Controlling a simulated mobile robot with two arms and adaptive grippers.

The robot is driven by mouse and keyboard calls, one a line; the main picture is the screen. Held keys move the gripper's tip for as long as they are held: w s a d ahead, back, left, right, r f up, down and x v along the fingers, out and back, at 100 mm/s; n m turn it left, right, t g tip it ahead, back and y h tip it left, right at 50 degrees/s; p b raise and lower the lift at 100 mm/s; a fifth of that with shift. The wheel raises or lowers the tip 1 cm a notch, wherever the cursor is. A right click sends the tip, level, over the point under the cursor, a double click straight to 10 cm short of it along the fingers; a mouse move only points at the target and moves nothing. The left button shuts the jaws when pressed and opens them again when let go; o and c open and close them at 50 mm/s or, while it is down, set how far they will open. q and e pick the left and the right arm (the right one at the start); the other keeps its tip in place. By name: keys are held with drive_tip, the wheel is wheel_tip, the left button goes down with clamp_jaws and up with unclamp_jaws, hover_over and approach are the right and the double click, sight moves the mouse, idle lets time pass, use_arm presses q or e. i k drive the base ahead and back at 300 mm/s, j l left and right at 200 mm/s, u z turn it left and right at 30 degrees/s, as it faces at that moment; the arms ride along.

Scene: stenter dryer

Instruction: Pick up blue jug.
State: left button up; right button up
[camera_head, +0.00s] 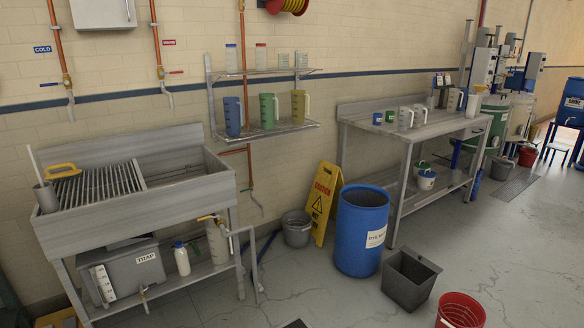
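The blue jug (233,117) stands upright on the left part of the lower wall shelf (285,130). A green jug (268,110) stands to its right, and a yellow jug (299,106) with a pale handle stands further right on the same shelf. The blue jug is apart from both and nothing covers its front. Neither of my grippers is in view.
A grey sink bench (190,200) stands below left of the shelf. A yellow caution sign (325,203), grey bucket (297,229), blue barrel (361,230), grey bin (410,279) and red bucket (461,311) occupy the floor. A workbench (440,124) stands right. The front-middle floor is mostly clear.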

sight(232, 105)
drive_tip(key=i+l, duration=0.1)
drive_tip(key=i, duration=0.35)
drive_tip(key=i+l+u, duration=0.15)
drive_tip(key=i, duration=0.25)
drive_tip(key=i+l, duration=0.1)
drive_tip(key=i, duration=0.35)
drive_tip(key=i+l+u, duration=0.15)
drive_tip(key=i, duration=0.3)
